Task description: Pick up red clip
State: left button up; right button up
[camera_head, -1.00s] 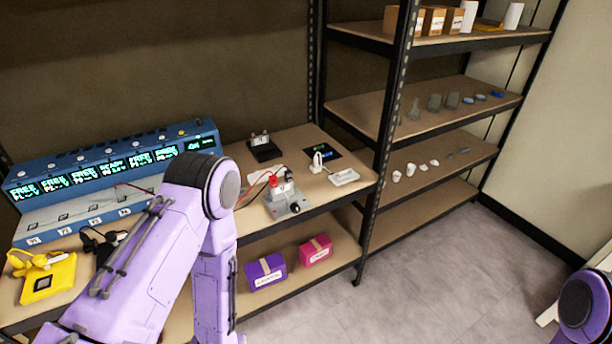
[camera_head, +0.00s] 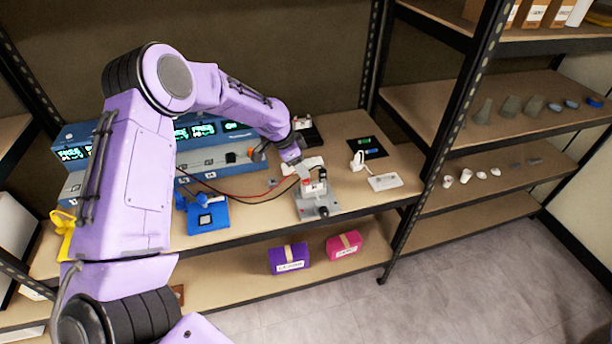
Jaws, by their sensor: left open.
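A red lead (camera_head: 240,195) and a dark lead run across the bench to a grey device (camera_head: 318,208) that holds a small white labelled block (camera_head: 314,188). The red clip at the red lead's end is too small and too covered by the gripper to make out clearly. My left gripper (camera_head: 303,172) reaches in from the left and points down just above the block's upper left side. It is open. I cannot tell whether its fingers touch the block or the clip. My right gripper is not in view.
A blue unit with displays (camera_head: 205,130) lies behind my left arm. A blue meter (camera_head: 207,217), a black holder (camera_head: 308,132) and a white tray (camera_head: 385,182) are on the bench. Purple (camera_head: 289,259) and pink (camera_head: 344,245) boxes sit below. A shelf post (camera_head: 440,165) stands right.

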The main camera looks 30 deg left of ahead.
pick_arm(q)
jog(key=x, duration=0.1)
jog(key=p+x, duration=0.1)
jog(key=x, duration=0.2)
jog(key=shift+s+a+f, duration=0.15)
jog(key=shift+s+a, duration=0.1)
jog(key=shift+s, duration=0.05)
jog(key=shift+w+f, duration=0.15)
jog(key=shift+f, duration=0.15)
grip_shut()
jog(key=shift+r, duration=0.1)
jog(key=shift+r, duration=0.25)
notch_tip(320, 180, up, 3)
jog(key=shift+d+f+b, duration=0.1)
jog(key=shift+b, duration=0.85)
jog(key=s+d+r+b, duration=0.3)
jog(key=s+d+r, duration=0.3)
jog(key=s+r, duration=0.3)
jog(key=s, duration=0.3)
jog(key=shift+s+r, duration=0.35)
